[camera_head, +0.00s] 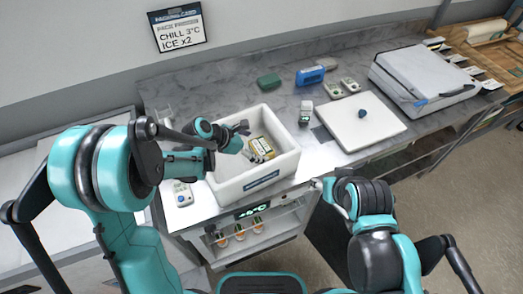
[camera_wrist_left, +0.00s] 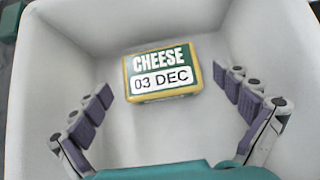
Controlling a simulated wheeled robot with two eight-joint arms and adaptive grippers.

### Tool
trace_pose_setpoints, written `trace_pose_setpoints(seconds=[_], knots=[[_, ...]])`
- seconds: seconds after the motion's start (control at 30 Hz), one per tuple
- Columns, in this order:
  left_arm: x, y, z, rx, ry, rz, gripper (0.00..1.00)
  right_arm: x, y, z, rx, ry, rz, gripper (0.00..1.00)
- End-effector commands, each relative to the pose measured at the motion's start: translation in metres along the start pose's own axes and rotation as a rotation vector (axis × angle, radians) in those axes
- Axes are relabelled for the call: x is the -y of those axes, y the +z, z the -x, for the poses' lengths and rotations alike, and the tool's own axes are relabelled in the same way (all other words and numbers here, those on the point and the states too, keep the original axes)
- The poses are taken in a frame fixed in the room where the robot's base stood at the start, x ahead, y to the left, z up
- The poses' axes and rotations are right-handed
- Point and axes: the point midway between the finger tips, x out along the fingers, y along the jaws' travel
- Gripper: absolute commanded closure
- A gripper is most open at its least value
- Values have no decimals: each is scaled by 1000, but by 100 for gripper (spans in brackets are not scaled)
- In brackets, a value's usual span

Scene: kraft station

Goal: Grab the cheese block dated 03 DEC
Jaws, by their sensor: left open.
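My left gripper (camera_head: 246,141) reaches into the box from the left. In the left wrist view its fingers (camera_wrist_left: 162,86) are spread wide, one on each side below the block, with nothing between them. My right gripper (camera_head: 318,184) is low, by the counter's front edge; its fingers are too small to read.
The box walls (camera_head: 284,173) stand close around my left gripper. A white board (camera_head: 375,128) with a dark blue item lies to the right. Green, blue and white packs (camera_head: 310,75) lie behind. A grey case (camera_head: 425,70) stands at far right. A sign (camera_head: 177,27) reads "CHILL 3°C ICE x2".

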Motion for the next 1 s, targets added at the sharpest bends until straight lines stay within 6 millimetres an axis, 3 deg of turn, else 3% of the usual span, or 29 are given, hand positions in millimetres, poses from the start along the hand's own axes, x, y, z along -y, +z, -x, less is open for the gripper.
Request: trace_pose_setpoints(seconds=[0.17,0.4,0.63,1.0], knots=[[1,-2,-29,0,-1,-2,0,0,6,-8,0,0,0,50],[1,-1,-32,0,0,0,0,0,6,-8,0,0,0,50],[1,-1,-32,-1,0,0,56,0,6,-8,0,0,0,50],[1,5,-25,0,0,0,56,0,4,-5,0,0,0,50]])
